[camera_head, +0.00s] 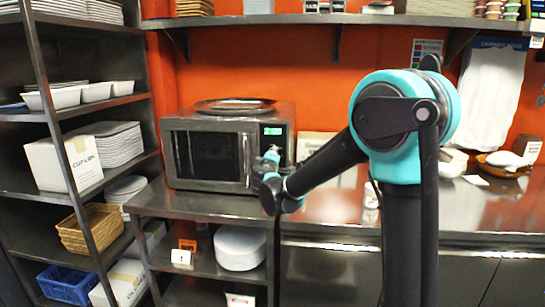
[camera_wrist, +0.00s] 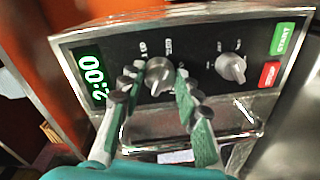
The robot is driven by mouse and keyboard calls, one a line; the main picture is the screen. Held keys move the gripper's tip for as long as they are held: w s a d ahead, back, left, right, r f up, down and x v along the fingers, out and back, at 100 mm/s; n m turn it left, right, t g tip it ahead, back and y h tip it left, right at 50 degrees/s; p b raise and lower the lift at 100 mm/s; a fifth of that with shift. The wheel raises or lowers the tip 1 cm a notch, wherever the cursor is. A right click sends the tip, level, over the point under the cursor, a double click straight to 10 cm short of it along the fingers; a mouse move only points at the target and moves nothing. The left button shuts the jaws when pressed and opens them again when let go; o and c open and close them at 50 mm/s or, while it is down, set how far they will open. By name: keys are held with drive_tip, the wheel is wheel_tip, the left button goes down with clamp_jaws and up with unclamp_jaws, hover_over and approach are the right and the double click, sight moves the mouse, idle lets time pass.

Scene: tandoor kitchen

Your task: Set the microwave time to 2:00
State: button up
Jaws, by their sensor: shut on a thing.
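The microwave (camera_head: 210,150) stands on the steel counter at the left, its door facing me. In the wrist view its control panel (camera_wrist: 205,62) fills the upper middle. Its green display (camera_wrist: 91,76) reads 2:00. A metal knob (camera_wrist: 159,74) beside the display sits between the fingers of my gripper (camera_wrist: 156,82), which is shut on it. A second knob (camera_wrist: 231,67) is apart from the fingers. A green START button (camera_wrist: 283,39) and a red STOP button (camera_wrist: 269,74) lie beyond it. In the head view my gripper (camera_head: 271,158) is at the panel and hides part of it.
A dark round tray (camera_head: 235,105) lies on top of the microwave. A metal shelf rack with bowls (camera_head: 97,91), plates and baskets stands at the left. The counter (camera_head: 335,212) to the right of the microwave has clear room.

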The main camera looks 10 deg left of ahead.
drive_tip(key=o, duration=1.2)
drive_tip(key=shift+c, duration=0.2)
drive_tip(key=shift+s, duration=0.1)
drive_tip(key=s, duration=1.2)
drive_tip(key=shift+r, duration=0.3)
drive_tip(key=shift+w, duration=0.1)
